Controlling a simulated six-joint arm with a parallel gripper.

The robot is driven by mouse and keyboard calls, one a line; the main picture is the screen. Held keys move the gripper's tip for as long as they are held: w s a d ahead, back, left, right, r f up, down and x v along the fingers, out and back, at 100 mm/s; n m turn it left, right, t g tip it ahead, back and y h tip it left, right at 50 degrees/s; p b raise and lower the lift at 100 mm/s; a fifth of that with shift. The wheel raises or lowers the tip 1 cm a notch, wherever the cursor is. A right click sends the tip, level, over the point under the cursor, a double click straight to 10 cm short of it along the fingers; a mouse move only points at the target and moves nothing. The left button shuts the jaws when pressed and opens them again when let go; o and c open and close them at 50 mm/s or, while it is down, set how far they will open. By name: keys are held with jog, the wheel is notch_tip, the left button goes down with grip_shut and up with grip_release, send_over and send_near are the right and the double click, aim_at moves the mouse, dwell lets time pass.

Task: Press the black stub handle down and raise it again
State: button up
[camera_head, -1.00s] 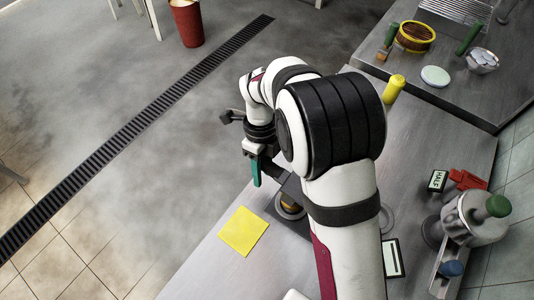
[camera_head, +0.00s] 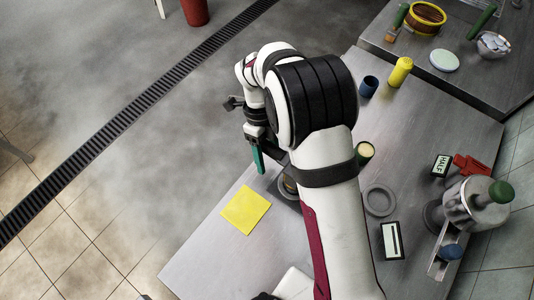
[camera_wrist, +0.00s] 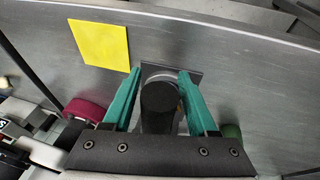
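In the wrist view a black stub handle (camera_wrist: 159,106) points toward the camera, between the two green fingers of my gripper (camera_wrist: 158,76). The fingers are apart, with a visible gap on each side of the handle. Behind it is a dark square base (camera_wrist: 190,71) with a light round rim at its top. In the head view my gripper (camera_head: 258,160) hangs at the left edge of the table, with one green finger clear to see. The handle is hidden there by my arm, and only part of the round fitting (camera_head: 288,185) shows.
A yellow square (camera_head: 245,210) lies flat near the gripper. A blue cup (camera_head: 369,86) and yellow cylinder (camera_head: 400,71) stand farther back.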

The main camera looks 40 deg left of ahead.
jog(key=shift+o, duration=0.3)
jog(key=shift+a+r, duration=0.1)
jog(key=v, duration=1.5)
jog(key=shift+r, duration=0.3)
jog(key=shift+w, duration=0.1)
